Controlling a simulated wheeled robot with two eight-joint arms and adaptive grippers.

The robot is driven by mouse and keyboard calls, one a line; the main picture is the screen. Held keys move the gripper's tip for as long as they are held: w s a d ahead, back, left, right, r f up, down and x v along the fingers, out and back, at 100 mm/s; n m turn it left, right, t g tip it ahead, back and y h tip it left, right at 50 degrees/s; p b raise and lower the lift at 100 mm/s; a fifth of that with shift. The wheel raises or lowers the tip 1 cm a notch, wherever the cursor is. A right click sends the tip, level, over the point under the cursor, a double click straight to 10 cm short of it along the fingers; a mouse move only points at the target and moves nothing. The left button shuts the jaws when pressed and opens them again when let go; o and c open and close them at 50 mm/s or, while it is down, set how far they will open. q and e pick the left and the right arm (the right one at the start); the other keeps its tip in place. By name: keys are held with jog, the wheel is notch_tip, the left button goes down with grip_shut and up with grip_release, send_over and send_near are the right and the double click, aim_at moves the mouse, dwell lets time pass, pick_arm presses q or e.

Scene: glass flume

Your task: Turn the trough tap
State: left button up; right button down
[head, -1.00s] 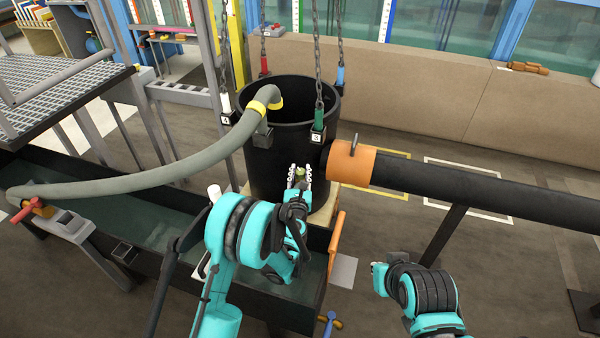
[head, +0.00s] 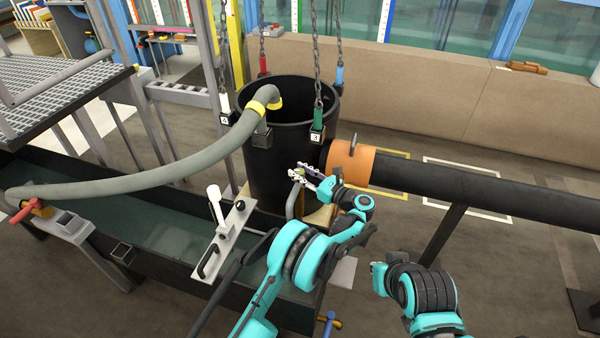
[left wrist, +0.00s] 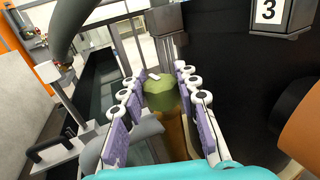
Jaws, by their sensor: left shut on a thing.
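My left gripper (head: 304,172) is in front of the black tub and shut on a small green piece (head: 299,172). In the left wrist view the green piece (left wrist: 160,95) is a short cylinder with a white mark, between the purple-padded fingers (left wrist: 150,100). A grey curved pipe (head: 292,202) shows just below the gripper; whether they touch is unclear. A blue-handled brass tap (head: 329,320) is at the near end of the dark trough (head: 150,262). A red-handled brass tap (head: 35,208) is at its left side. My right gripper (head: 377,275) is low right, its jaws unclear.
The black tub (head: 270,165) hangs on chains. A grey hose (head: 150,175) arches from its rim to the left. A plate with a white lever (head: 215,200) lies across the trough. A black pipe with an orange collar (head: 348,163) runs right. Floor at right is mostly open.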

aim_at(300, 170)
pick_arm(q)
jog(key=shift+w+n+g+y, duration=0.1)
jog(key=shift+n+g+y, duration=1.1)
jog(key=shift+g, duration=0.5)
jog(key=shift+n+g, duration=0.4)
jog(key=o, duration=1.2)
jog(key=shift+a, duration=0.1)
notch_tip(300, 170, up, 10)
